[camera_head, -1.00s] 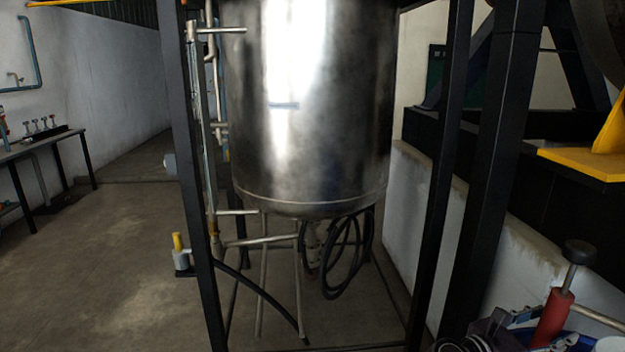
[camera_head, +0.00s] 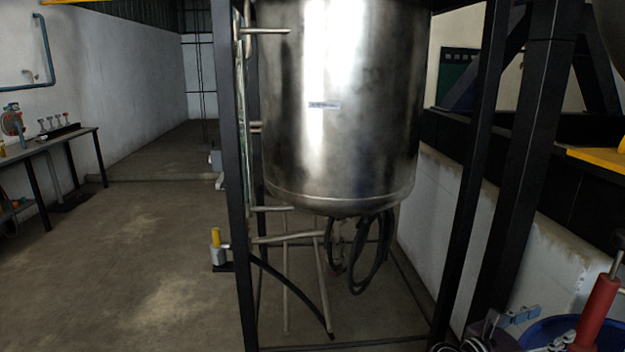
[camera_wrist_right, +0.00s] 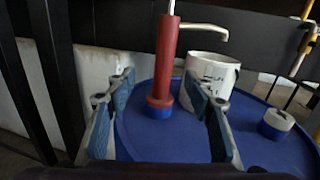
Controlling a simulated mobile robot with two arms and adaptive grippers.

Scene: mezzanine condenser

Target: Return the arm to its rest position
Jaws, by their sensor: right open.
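My right gripper (camera_head: 535,328) is low at the right edge of the head view, with part of it cut off. In the right wrist view its two blue-padded fingers (camera_wrist_right: 160,88) are spread apart with nothing held between them. A red pump cylinder (camera_wrist_right: 164,60) with a metal spout stands upright beyond the fingers, in line with the gap. It also shows at the right edge of the head view (camera_head: 597,312). My left gripper is not in view.
The blue drum top (camera_wrist_right: 150,138) lies under the pump, with a white bucket (camera_wrist_right: 211,75) and a small white-and-blue cap (camera_wrist_right: 277,121) on it. A steel tank (camera_head: 340,110) hangs in a black frame (camera_head: 232,190). Open floor (camera_head: 130,235) lies left.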

